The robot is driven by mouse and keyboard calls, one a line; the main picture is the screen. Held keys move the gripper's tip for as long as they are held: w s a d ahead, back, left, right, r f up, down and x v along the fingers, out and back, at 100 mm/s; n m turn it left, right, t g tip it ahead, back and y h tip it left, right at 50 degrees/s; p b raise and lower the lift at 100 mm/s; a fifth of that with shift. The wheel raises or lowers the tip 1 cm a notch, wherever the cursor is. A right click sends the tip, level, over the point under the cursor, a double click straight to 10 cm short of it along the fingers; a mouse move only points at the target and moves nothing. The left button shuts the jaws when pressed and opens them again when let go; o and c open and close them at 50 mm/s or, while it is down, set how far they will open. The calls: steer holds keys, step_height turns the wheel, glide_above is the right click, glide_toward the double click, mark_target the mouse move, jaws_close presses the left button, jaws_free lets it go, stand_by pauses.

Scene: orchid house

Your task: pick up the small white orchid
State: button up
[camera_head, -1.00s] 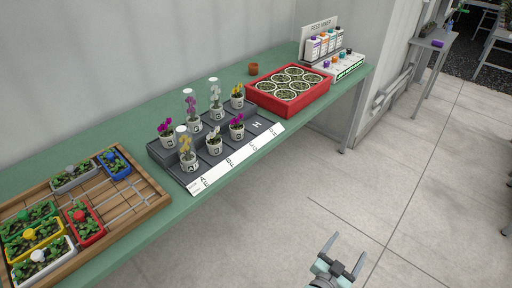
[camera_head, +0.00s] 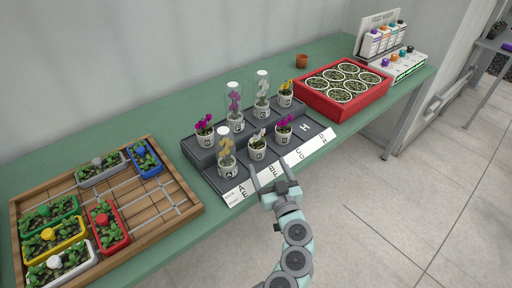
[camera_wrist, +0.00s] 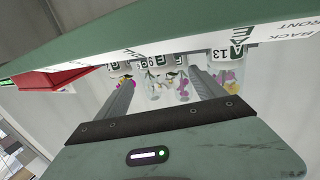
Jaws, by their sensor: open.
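A small white orchid (camera_head: 257,141) stands upright in a pale labelled pot in the front row of a dark stepped rack (camera_head: 205,154), between a yellow orchid under a clear cover and a magenta one. Another white orchid (camera_head: 262,88) stands in the back row under a clear cover. My gripper (camera_head: 270,165) is open and empty in front of the rack, close to its white lettered front strip. In the wrist view the picture is upside down; the pots hang from the top, with a whitish flower (camera_wrist: 155,85) between my open fingers (camera_wrist: 161,75). Apart or touching is unclear there.
Magenta orchids (camera_head: 204,125) and yellow orchids (camera_head: 286,88) stand close around. A red tray (camera_head: 325,112) of round pots is at right, a wooden tray (camera_head: 170,215) of coloured planters at left. A small brown pot (camera_head: 301,61) stands behind. The green bench front edge is near my arm.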

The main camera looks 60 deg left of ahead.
mark_target(260, 152)
steer(key=b+x, duration=0.2)
steer(key=x, duration=0.6)
steer(key=shift+s+a, duration=0.1)
steer(key=shift+s, duration=0.1)
steer(key=shift+c, duration=0.2)
steer(key=c, duration=1.6)
